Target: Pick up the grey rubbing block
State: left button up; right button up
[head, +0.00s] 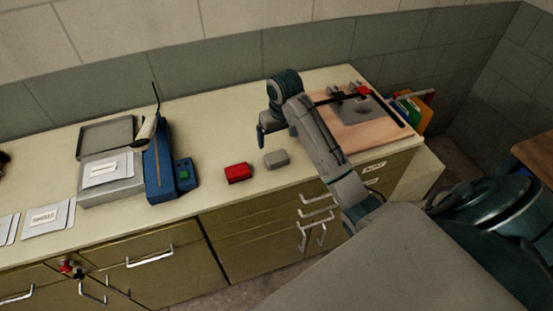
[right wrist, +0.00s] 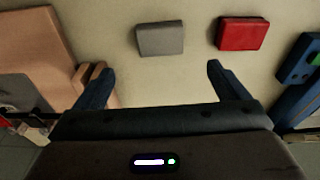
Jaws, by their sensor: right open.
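The grey rubbing block (head: 277,158) lies flat on the cream counter, just right of a red block (head: 238,172). In the right wrist view the grey block (right wrist: 160,39) shows ahead of the fingers, near the top, with the red block (right wrist: 242,33) to its right. My right gripper (head: 262,137) hangs above the counter, behind and a little left of the grey block in the head view. In the right wrist view my right gripper (right wrist: 153,80) has its two blue fingers wide apart with nothing between them. My left gripper is out of view.
A blue device (head: 158,168) with an antenna stands left of the blocks, beside an open grey case (head: 112,190). A tan board (head: 365,130) with a grey plate and red part lies at the right. The counter (head: 215,205) around the blocks is clear.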

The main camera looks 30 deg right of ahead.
jog(key=p, duration=0.2)
send_over(277, 157)
jog(key=f, duration=0.5)
jog(key=shift+s, duration=0.25)
jog(key=f+p, duration=0.1)
jog(key=f, duration=0.1)
jog(key=f+p, duration=0.1)
jog(key=f, duration=0.1)
jog(key=shift+w+f, duration=0.2)
jog(key=shift+f, duration=0.15)
jog(key=shift+w+f, duration=0.1)
jog(key=shift+f, duration=0.25)
jog(key=c, duration=1.1)
jog(key=shift+o, duration=0.2)
jog(key=shift+r, duration=0.1)
